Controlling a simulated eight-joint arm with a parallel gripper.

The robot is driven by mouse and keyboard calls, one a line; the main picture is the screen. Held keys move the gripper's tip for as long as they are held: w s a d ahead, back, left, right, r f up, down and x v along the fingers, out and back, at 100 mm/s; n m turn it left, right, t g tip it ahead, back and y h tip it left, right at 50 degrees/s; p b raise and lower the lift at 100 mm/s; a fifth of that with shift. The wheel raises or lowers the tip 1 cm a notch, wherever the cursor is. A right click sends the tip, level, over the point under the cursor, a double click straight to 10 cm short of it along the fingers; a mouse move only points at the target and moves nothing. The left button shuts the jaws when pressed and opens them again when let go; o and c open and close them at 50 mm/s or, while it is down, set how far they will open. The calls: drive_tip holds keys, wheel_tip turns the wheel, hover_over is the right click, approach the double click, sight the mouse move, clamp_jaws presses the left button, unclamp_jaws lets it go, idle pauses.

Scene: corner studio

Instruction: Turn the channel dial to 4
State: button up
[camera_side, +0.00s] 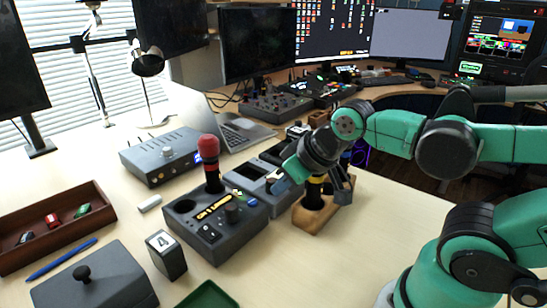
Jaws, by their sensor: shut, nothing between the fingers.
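A dark console (207,245) stands mid-table with an upright red-topped handle (209,150), a small lit strip and a round black knob (232,212). I cannot tell which knob is the channel dial, nor read any setting. My gripper (342,190) is shut and empty over the wooden stand, right of the console and apart from both knobs. Its fingertips are partly hard to make out.
The wooden stand (310,222) holds a yellow-and-black handle. A grey device sits behind the console. At left are a brown tray (84,232) with small cars, a blue pen (62,258) and a dark lidded box (90,287). The table front right of the console is clear.

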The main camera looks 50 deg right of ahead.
drive_tip(key=o, duration=0.7)
drive_tip(key=shift+w+a+r+n, duration=0.1)
drive_tip(key=shift+w+r+n, duration=0.15)
drive_tip(key=shift+n, duration=0.25)
drive_tip(key=shift+o, duration=1)
drive_tip(key=w+n+g, duration=0.1)
drive_tip(key=n, duration=0.1)
drive_tip(key=w+n+g, duration=0.1)
drive_tip(key=n, duration=0.1)
drive_tip(key=w+a+n+g, duration=0.1)
drive_tip(key=n, duration=0.1)
drive_tip(key=shift+w+r, duration=0.25)
drive_tip(key=shift+r, duration=0.1)
drive_tip(key=n+g, duration=0.4)
drive_tip(key=n, duration=0.5)
hover_over(231, 206)
drive_tip(key=shift+s+d+f, duration=0.1)
drive_tip(key=shift+s+f, duration=0.1)
drive_tip(key=shift+f, duration=0.4)
drive_tip(key=shift+s+d+f, duration=0.1)
drive_tip(key=shift+s+f, duration=0.05)
drive_tip(key=shift+f, duration=0.45)
drive_tip(key=shift+w+a+f+n, duration=0.2)
drive_tip(key=shift+w+f+n, duration=0.2)
drive_tip(key=shift+n, duration=0.5)
drive_tip(key=shift+f, duration=2.85)
